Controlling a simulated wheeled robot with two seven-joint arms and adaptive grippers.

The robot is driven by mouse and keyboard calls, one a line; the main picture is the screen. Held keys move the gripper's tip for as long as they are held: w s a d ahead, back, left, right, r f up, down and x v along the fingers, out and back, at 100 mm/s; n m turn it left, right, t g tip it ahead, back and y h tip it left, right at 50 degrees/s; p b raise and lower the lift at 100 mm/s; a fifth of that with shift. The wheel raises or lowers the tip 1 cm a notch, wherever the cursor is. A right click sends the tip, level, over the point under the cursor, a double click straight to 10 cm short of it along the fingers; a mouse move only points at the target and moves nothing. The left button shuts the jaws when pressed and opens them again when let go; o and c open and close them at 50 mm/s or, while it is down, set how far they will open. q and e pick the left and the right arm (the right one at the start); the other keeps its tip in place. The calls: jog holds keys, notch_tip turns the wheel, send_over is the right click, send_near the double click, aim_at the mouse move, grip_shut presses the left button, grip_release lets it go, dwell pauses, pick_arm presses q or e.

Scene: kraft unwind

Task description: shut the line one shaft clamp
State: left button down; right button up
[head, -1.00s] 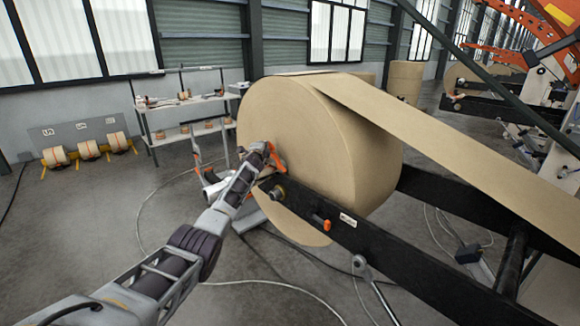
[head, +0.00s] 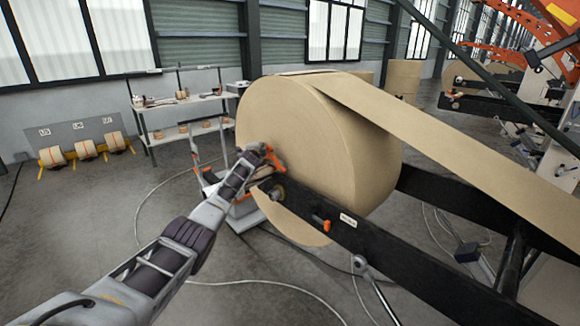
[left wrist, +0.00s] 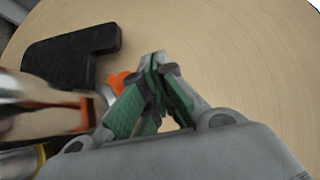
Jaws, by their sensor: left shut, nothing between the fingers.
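The large kraft roll (head: 350,145) sits on the black stand arm (head: 400,263). A round metal shaft end (head: 277,192) shows near the arm's left end. My left gripper (head: 272,158) is beside the roll's near face, just above that end; orange shows there, but I cannot tell whether it is clamp or gripper. In the left wrist view the gripper (left wrist: 158,65) is shut with nothing between its fingertips. A black bracket-like part (left wrist: 75,55) and a small orange part (left wrist: 118,80) lie to its left. The clamp's position is unclear. My right gripper is out of view.
An orange handle (head: 321,223) sits on the stand arm's side. A shelf rack (head: 185,115) and a low rack with small rolls (head: 87,150) stand at the back left. Cables (head: 270,283) lie on the floor. The paper web (head: 460,130) runs off right.

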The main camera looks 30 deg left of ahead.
pick_arm(q)
jog(key=shift+w+a+f, duration=0.3)
jog(key=shift+a+f, duration=0.4)
jog(key=shift+f, duration=0.1)
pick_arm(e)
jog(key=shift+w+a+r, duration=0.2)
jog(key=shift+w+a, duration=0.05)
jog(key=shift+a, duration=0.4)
pick_arm(q)
jog(key=shift+r+p, duration=0.15)
jog(key=shift+p, duration=0.2)
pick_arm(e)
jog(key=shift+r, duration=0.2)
pick_arm(q)
jog(key=shift+s+d+r+p, duration=0.1)
jog(key=shift+d+r+p, duration=0.1)
jog(key=shift+r+p, duration=0.75)
jog(key=shift+s+d+r+p, duration=0.1)
jog(key=shift+d+r+p, duration=0.05)
jog(key=shift+r+p, duration=0.75)
jog(key=s+a+r, duration=0.1)
jog(key=s+r, duration=0.5)
jog(key=s, duration=0.1)
jog(key=shift+a+r+p, duration=0.2)
jog(key=shift+r+p, duration=0.2)
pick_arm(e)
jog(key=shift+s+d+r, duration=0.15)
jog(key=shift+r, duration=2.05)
